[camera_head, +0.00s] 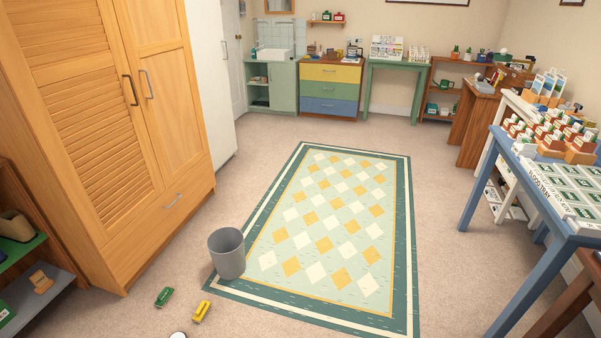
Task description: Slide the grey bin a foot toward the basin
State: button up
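The grey bin (228,262) stands upright on the floor at the near left corner of the rug. Its base seems to overlap the rug's dark green border. Its open top faces up and looks empty, though its bottom is hidden. The white basin (271,56) sits on a pale green cabinet (284,88) against the far wall, beyond the rug and slightly to the right of the bin. My gripper does not show in the head view.
The diamond-patterned rug (334,222) covers the middle floor. A green stapler-like item (164,297) and a yellow one (202,311) lie near the bin. A wooden wardrobe (110,120) stands left, a blue table (540,190) right. Carpet (240,180) beyond the bin is clear.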

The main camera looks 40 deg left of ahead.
aim_at(225, 245)
jog(key=u, duration=0.25)
jog(key=i, duration=1.95)
jog(key=u, duration=1.4)
jog(key=i, duration=1.3)
jog(key=u, duration=1.15)
jog(key=i, duration=0.55)
jog(key=u, duration=0.25)
